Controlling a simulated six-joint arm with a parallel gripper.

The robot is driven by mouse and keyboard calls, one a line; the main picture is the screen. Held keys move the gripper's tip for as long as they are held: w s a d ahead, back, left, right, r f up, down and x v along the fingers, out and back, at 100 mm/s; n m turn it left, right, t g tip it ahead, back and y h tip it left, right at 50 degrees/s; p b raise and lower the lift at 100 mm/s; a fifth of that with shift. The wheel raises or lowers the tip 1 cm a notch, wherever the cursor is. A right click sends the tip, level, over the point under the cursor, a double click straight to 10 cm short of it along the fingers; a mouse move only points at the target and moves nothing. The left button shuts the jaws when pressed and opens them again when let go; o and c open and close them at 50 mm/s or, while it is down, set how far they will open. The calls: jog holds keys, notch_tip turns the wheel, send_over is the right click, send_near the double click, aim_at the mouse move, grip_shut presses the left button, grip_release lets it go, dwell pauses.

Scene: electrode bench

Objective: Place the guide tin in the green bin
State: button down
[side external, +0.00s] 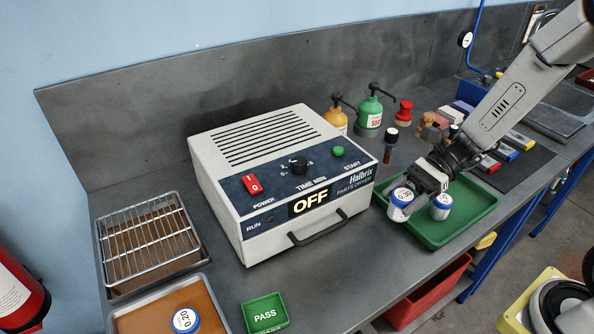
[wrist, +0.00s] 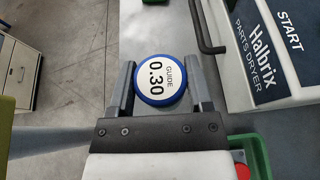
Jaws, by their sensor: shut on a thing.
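My gripper (side external: 408,203) is shut on the guide tin (side external: 402,196), a white tin with a blue rim, near the left edge of the large green tray (side external: 470,222). In the wrist view the guide tin (wrist: 160,80) reads "GUIDE 0.30" and sits between the two fingers of my gripper (wrist: 160,82). A small green bin (side external: 265,314) marked PASS stands at the front of the bench, well to the left of my gripper. Its inside is hard to make out.
The parts dryer (side external: 285,165), showing OFF, stands left of my gripper with its handle (side external: 320,228) forward. Another blue-rimmed tin (side external: 440,206) is at the green tray. A "0.20" tin (side external: 186,320) sits on a brown-lined tray (side external: 130,322). A red bin (side external: 428,290) lies below the bench edge.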

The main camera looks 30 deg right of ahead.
jog(key=shift+w+a, duration=0.25)
jog(key=shift+a, duration=0.35)
jog(key=w+a, duration=0.3)
jog(key=a, duration=1.1)
send_over(265, 316)
jog(key=f, duration=0.1)
jog(key=shift+f+n+g, duration=0.15)
jog(key=shift+n+g, duration=0.15)
jog(key=shift+g, duration=0.1)
jog(key=shift+f, duration=0.1)
jog(key=shift+f, duration=2.1)
jog(key=shift+f, duration=1.8)
jog(key=shift+f, duration=0.15)
